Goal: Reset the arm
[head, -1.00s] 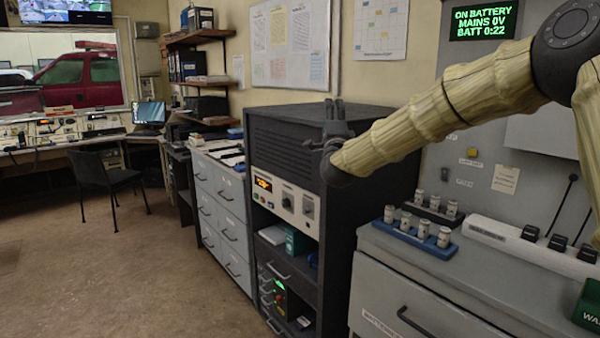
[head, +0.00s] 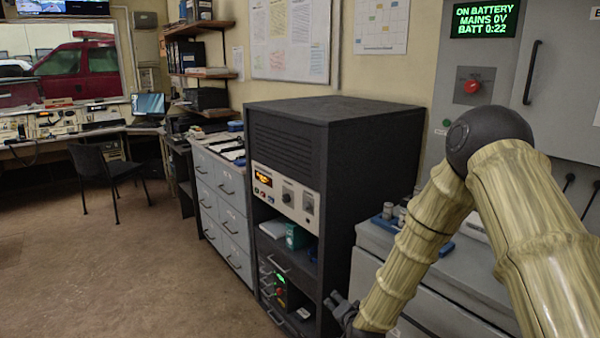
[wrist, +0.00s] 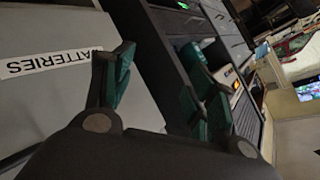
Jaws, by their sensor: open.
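My gripper (head: 341,308) is low in the head view, in front of the dark equipment rack and left of the grey cabinet. My arm is folded with its elbow high and the forearm pointing down. In the wrist view my gripper (wrist: 165,95) has its two fingers spread wide, open, with nothing between them. Beyond the fingers show the rack (wrist: 160,60) and a grey drawer front with a "BATTERIES" label (wrist: 50,63).
The dark rack (head: 380,130) stands close beside my forearm. The grey cabinet (head: 450,300) holds small cylinders (head: 388,211) partly hidden by my arm. A wall panel carries a red button (head: 472,87) and a screen (head: 483,18) reading "ON BATTERY". The floor (head: 130,270) at left is clear.

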